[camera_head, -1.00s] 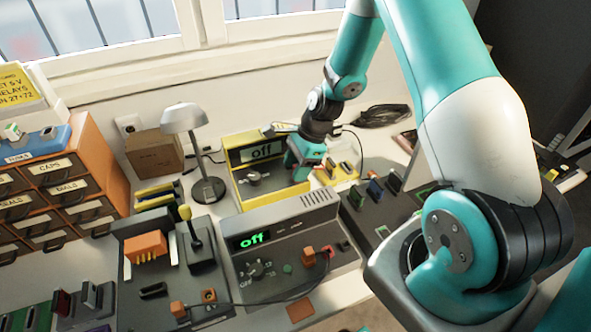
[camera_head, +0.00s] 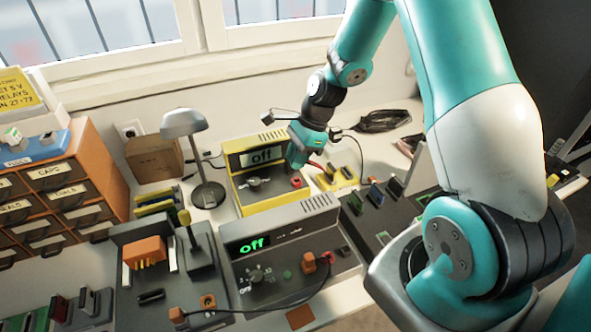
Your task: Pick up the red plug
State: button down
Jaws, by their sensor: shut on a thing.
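My gripper (camera_head: 296,164) is teal and points down just above the front right of the yellow-framed device (camera_head: 244,161). It is shut on the red plug, which is mostly hidden by the fingers. A red lead (camera_head: 316,165) runs from the gripper to the right, towards a small yellow board (camera_head: 345,178). Below the fingertips, a red socket (camera_head: 296,182) shows on the device's panel, apart from the gripper. The device's display reads "off".
A grey device (camera_head: 285,232) with an "off" display and an orange plug (camera_head: 308,262) stands in front. A desk lamp (camera_head: 184,123) stands to the left. Dark modules (camera_head: 375,195) stand to the right. A black cable coil (camera_head: 383,120) lies behind.

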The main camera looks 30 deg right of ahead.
notch_tip(320, 180, up, 16)
jog(key=shift+f, duration=0.25)
